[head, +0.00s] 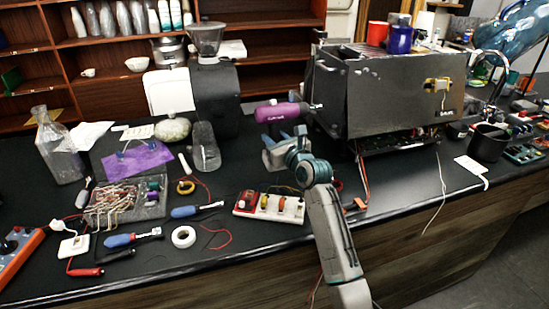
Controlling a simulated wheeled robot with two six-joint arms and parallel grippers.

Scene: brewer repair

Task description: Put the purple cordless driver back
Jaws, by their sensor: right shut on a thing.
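The purple cordless driver (278,112) is in the middle of the head view, its body lying roughly level and its dark tip pointing right towards the brewer. My right gripper (284,140) is just below the body, shut on the driver. The gripper hides the driver's lower part, so I cannot see its handle. The driver appears held above the black counter. My left gripper is not in view.
The open metal brewer (405,95) stands close on the right, with red and blue cups on top. A grinder (215,90) stands behind left. A glass (204,147), purple cloth (138,160), power strip (268,207) and several screwdrivers crowd the counter's left and front.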

